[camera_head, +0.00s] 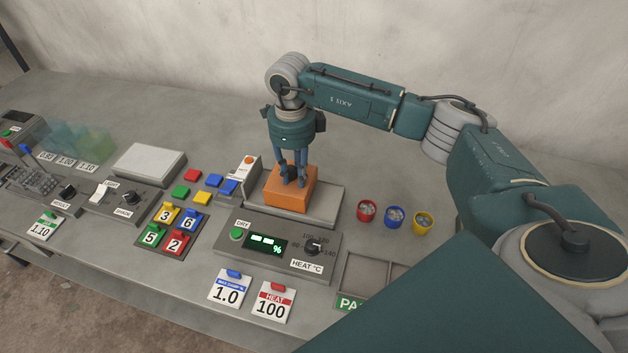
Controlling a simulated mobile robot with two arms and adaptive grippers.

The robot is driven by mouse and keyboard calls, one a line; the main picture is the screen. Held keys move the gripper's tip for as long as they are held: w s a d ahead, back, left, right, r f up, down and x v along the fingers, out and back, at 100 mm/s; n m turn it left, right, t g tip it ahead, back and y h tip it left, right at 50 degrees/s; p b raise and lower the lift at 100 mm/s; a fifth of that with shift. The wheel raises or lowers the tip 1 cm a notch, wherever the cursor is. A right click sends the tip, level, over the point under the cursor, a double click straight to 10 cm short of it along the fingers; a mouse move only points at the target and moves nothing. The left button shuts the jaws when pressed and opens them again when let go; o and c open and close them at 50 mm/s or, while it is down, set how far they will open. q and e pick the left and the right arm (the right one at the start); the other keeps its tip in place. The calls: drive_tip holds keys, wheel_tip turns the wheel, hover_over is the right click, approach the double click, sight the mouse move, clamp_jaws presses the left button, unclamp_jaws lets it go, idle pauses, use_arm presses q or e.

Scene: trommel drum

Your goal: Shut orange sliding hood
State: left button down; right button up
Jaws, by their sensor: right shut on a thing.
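The orange hood (291,190) is a box-shaped cover on a grey base (328,207) behind the dryer panel. It sits toward the left part of the base, and bare base shows to its right. My right gripper (291,180) comes down from above, its fingers shut at the top of the hood. The exact part of the hood between the fingers is hidden. My left gripper is not in view.
The panel (278,243) with a green button, display and heat knob stands in front. Red, blue and yellow cups (395,217) stand to the right. Coloured blocks and numbered tiles (172,230) lie left.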

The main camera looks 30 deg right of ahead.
sight(278, 175)
drive_tip(key=shift+w+a+f+b, duration=0.1)
drive_tip(key=shift+w+a+b, duration=0.5)
drive_tip(key=shift+w, duration=0.4)
drive_tip(key=shift+w+a+f+b, duration=0.1)
drive_tip(key=shift+w+a+b, duration=0.25)
drive_tip(key=shift+w+a, duration=0.5)
drive_tip(key=shift+w+d, duration=0.15)
drive_tip(key=shift+d, duration=0.05)
drive_tip(key=o, duration=1.6)
drive_tip(key=shift+w+d+f, duration=0.2)
drive_tip(key=shift+f, duration=0.05)
drive_tip(key=shift+a, duration=0.1)
drive_tip(key=shift+a+r, duration=0.15)
drive_tip(key=shift+a, duration=0.05)
drive_tip(key=shift+r, duration=0.1)
